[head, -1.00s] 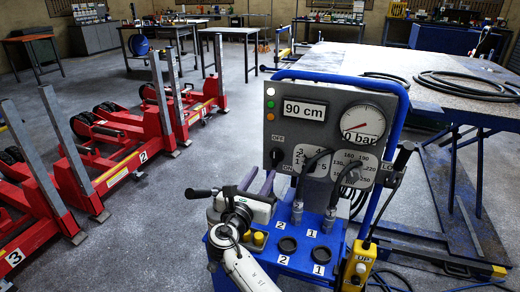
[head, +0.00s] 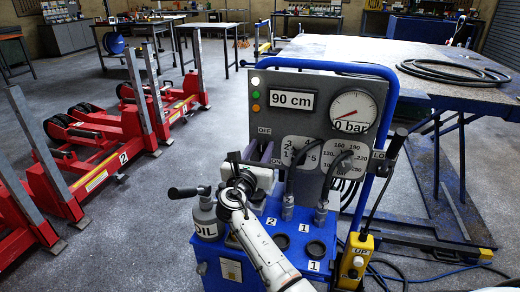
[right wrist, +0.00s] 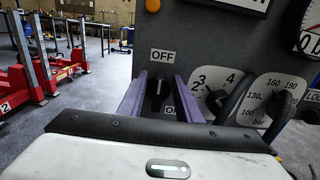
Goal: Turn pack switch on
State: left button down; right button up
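The pack switch (right wrist: 158,90) is a dark knob on the grey control panel (head: 300,78). In the right wrist view its handle looks upright, with the OFF label (right wrist: 163,56) above and the ON label (right wrist: 168,110) below, partly covered. My right gripper (right wrist: 158,92) is open, with one purple finger on each side of the knob. Gaps show on both sides; contact is not visible. In the head view my right gripper (head: 259,152) is in front of the panel's left part and mostly hides the knob. My left gripper is not in view.
A dial gauge (head: 353,112) and a 90 cm display (head: 291,100) are on the panel. Numbered selector plates with hoses are right of the switch. Red jacks (head: 95,165) stand left on open floor.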

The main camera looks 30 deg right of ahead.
grip_shut()
